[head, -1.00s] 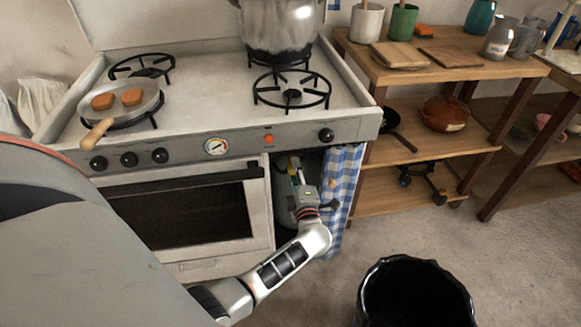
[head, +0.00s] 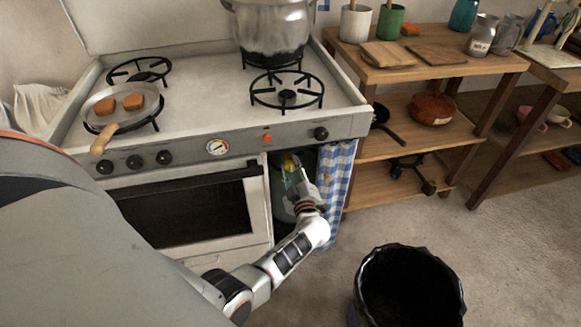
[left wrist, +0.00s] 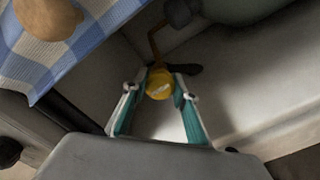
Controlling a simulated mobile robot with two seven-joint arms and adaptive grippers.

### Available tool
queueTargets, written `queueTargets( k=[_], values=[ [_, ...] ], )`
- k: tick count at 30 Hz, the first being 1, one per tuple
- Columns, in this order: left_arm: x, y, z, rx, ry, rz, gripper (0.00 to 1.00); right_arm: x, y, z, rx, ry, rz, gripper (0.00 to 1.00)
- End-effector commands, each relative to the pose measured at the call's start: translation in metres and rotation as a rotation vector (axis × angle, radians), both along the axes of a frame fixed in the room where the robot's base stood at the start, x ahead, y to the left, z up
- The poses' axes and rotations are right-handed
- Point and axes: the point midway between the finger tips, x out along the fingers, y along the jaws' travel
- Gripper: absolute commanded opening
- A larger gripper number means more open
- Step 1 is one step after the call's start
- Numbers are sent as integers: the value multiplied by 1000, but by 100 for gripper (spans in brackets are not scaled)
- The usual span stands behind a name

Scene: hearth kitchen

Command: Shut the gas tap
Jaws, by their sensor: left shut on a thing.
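The gas tap has a round yellow knob (left wrist: 159,83), which shows between the teal fingers of my left gripper (left wrist: 162,88) in the left wrist view. The left gripper is shut on this knob. In the head view the left gripper (head: 297,176) reaches into the open bay under the stove, right of the oven door, and a bit of the yellow knob (head: 290,161) shows at its tip. A dark lever-like part (left wrist: 190,69) and a thin brown pipe (left wrist: 154,42) lie just beyond the knob. A green-grey gas cylinder (head: 279,197) stands in the bay, mostly hidden. My right gripper is not in view.
A blue-checked curtain (head: 340,185) hangs at the bay's right side. The oven door (head: 185,215) is on its left. A pan with food (head: 104,107) and a large pot (head: 270,32) stand on the stove. A black bin (head: 410,285) is on the floor nearby.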

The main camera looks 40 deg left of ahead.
Motion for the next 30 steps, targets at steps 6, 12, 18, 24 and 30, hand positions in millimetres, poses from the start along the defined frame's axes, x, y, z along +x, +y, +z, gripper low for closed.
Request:
queueTargets(
  k=[6,12,18,24,30],
  values=[
    [1,1,1,8,7,0,6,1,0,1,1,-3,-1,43],
    [1,1,1,9,7,-1,6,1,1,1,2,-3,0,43],
    [1,1,1,8,7,0,45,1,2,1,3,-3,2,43],
    [0,0,0,6,6,-1,45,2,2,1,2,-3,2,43],
    [-7,-8,-1,5,7,-1,45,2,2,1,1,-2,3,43]
  ],
)
